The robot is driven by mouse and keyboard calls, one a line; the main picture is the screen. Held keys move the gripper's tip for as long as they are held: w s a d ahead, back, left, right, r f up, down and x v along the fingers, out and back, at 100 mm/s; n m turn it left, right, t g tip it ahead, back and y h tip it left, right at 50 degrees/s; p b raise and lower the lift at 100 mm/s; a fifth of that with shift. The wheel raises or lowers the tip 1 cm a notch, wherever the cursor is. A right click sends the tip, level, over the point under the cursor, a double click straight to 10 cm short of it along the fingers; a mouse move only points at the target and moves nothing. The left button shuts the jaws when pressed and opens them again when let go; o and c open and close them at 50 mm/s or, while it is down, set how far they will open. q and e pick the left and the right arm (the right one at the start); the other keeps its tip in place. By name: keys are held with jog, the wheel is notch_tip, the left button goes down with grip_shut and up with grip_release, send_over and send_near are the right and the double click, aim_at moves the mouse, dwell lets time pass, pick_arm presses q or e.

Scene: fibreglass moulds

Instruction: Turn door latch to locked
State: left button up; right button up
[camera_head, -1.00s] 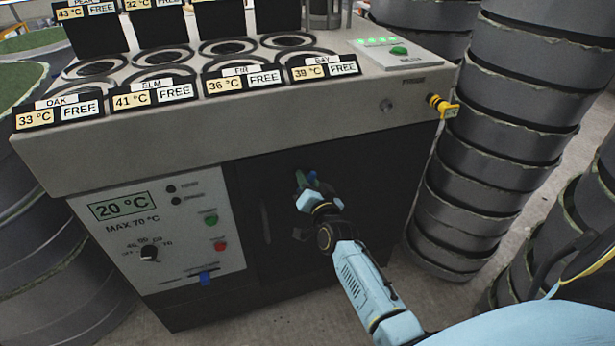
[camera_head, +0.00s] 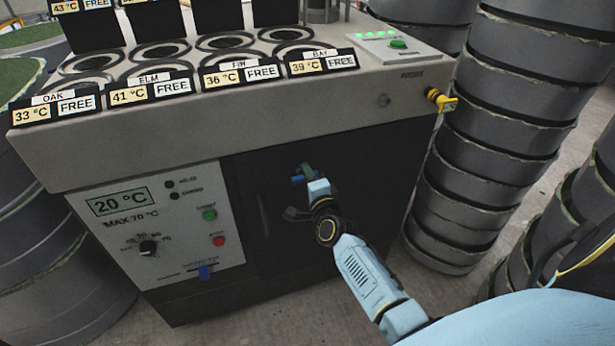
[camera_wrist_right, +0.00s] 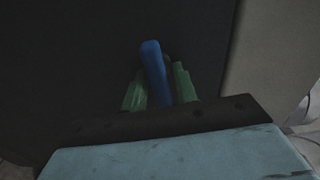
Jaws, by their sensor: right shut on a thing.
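The door latch is a small blue lever (camera_wrist_right: 154,66) on the dark cabinet door (camera_head: 350,150). In the right wrist view it stands between the two green fingers of my right gripper (camera_wrist_right: 158,88), slightly tilted. In the head view the blue latch end (camera_head: 297,179) shows at the left of my right gripper (camera_head: 307,172), which is shut on it. The latch's pivot and any lock marking are hidden by the gripper and the dark door. My left gripper is not in view.
A control panel (camera_head: 130,220) with a dial, buttons and a blue slider (camera_head: 205,272) is left of the door. Several round wells with labels line the bench top. A yellow-handled valve (camera_head: 440,101) sticks out at the right corner, near stacked grey moulds (camera_head: 500,140).

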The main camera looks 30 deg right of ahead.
jog(key=shift+m, duration=0.4)
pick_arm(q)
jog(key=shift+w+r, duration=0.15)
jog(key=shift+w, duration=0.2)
pick_arm(e)
jog(key=o, duration=0.7)
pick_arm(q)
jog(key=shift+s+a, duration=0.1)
